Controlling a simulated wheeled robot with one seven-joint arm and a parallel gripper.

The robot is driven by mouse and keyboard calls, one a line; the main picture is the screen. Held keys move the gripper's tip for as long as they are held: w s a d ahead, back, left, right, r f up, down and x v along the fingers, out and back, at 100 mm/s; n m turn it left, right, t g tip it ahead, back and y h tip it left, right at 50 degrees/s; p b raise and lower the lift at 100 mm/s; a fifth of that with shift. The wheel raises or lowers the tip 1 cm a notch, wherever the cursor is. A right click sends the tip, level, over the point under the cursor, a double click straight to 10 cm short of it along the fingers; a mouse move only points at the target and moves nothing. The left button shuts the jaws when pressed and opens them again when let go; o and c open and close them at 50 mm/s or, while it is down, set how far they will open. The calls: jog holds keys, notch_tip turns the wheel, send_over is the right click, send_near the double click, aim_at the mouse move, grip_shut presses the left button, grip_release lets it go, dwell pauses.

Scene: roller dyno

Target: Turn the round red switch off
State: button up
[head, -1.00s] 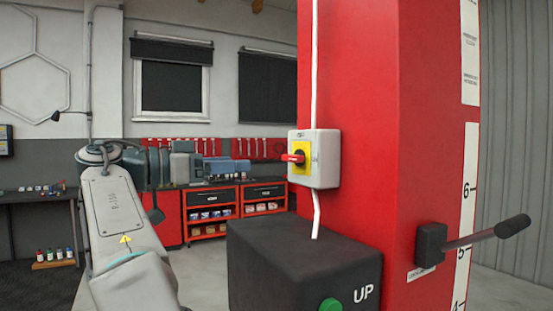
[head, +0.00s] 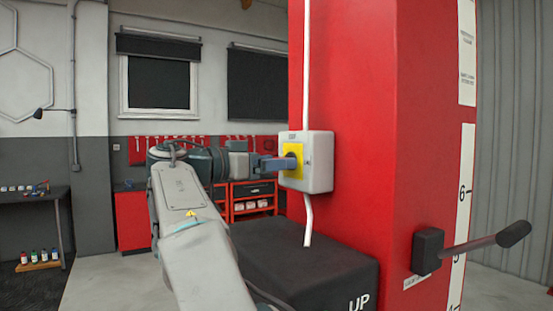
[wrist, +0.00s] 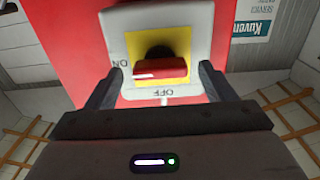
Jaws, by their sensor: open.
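The round red switch (wrist: 160,70) sits on a yellow plate on a light grey box (head: 318,165), fixed to the red post. In the wrist view its red handle lies across the picture, with "ON" printed at the left and "OFF" below it. My gripper (head: 290,162) reaches the switch from the left in the head view and hides the red handle there. In the wrist view my gripper (wrist: 158,82) is open, with one finger on each side of the handle. I cannot tell whether a finger touches it.
A black box marked "UP" (head: 310,265) stands below the switch. A lever with a black knob (head: 470,245) sticks out from the post at right. A white cable (head: 308,220) runs above and below the switch box. Red tool cabinets (head: 132,220) stand behind.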

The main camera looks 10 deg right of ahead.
jog(key=shift+w+d, duration=0.2)
jog(key=shift+d, duration=0.4)
jog(key=c, duration=1)
